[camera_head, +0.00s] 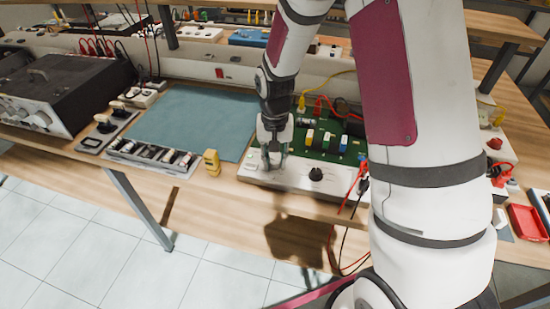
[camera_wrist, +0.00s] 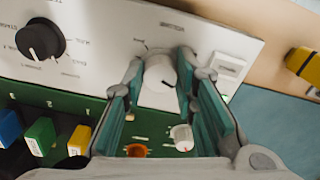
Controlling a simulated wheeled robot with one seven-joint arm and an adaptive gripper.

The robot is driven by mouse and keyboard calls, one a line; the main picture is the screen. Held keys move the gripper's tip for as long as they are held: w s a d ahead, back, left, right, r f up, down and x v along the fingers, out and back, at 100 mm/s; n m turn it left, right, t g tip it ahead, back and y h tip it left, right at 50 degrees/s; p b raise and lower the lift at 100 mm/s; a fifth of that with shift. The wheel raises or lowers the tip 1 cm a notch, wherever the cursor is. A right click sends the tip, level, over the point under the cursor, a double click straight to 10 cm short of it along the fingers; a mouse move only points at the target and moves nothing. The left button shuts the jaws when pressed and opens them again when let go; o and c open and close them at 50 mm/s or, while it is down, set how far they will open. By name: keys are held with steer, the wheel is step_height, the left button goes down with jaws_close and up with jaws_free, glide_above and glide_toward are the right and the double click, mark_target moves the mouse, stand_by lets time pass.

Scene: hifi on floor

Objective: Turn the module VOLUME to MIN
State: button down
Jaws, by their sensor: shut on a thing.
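The module has a white front panel (camera_head: 300,180) and a green circuit board behind it. My gripper (camera_head: 272,160) is over the left end of that panel in the head view. In the wrist view its teal-padded fingers (camera_wrist: 163,72) are shut on a white knob (camera_wrist: 160,80), one fingertip on each side.
Blue, green and yellow blocks (camera_wrist: 40,136) stand on the green board. A yellow object (camera_head: 211,162) stands left of the module, near a teal mat (camera_head: 195,120). Red and black cables (camera_head: 357,185) hang at the panel's right end.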

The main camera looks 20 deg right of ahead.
mark_target(275, 161)
steer(key=n+p, duration=0.1)
steer(key=n, duration=0.5)
steer(key=shift+n, duration=0.3)
steer(key=n+p, duration=0.1)
steer(key=n, duration=0.5)
steer(key=shift+d, duration=0.1)
steer(key=shift+n, duration=0.3)
steer(key=c, duration=1.3)
jaws_free()
steer(key=shift+r, duration=0.1)
step_height(275, 161, up, 12)
